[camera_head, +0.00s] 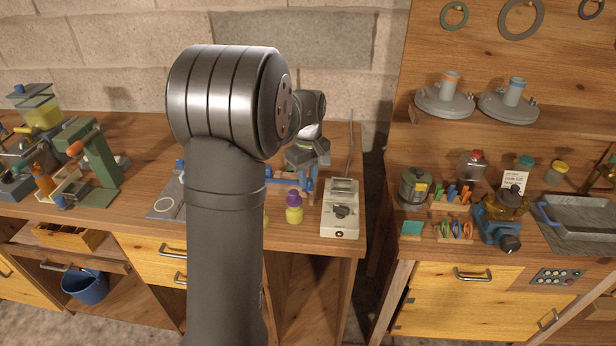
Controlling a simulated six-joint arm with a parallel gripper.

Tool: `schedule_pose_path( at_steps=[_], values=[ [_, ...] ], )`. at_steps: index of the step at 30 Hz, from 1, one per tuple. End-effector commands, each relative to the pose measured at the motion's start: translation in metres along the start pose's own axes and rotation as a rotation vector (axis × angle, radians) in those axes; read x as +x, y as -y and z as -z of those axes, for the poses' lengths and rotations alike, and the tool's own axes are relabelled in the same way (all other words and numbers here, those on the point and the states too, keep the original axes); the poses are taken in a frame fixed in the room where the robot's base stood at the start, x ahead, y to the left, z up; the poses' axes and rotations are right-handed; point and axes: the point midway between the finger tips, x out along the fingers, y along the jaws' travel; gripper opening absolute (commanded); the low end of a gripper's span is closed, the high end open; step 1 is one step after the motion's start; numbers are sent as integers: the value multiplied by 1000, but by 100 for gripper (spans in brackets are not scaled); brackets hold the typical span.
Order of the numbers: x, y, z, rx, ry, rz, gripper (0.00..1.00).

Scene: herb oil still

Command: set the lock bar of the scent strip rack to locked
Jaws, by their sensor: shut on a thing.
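My gripper (318,160) points down over the bench, right of my large grey arm. It is shut at the top of a small blue rack (306,186), apparently the scent strip rack. What it holds seems to be the rack's lock bar, but the jaws and the bar are too small and covered to make out. My arm hides the rack's left part. I cannot tell the bar's setting from this view.
A purple-capped yellow bottle (294,208) stands just in front of the rack. A gap separates this bench from the right bench, which holds jars and a metal tray (580,212). A green press (88,155) stands left.

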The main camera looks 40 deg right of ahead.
Motion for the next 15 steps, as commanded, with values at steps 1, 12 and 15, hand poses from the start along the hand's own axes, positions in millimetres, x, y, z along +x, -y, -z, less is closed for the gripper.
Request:
schedule_pose_path(
  at_steps=[1,12,15],
  values=[
    [0,0,0,0,0,-1,0],
    [-1,-15,15,0,-1,-3,0],
    [-1,-15,15,0,-3,-5,0]
  ],
)
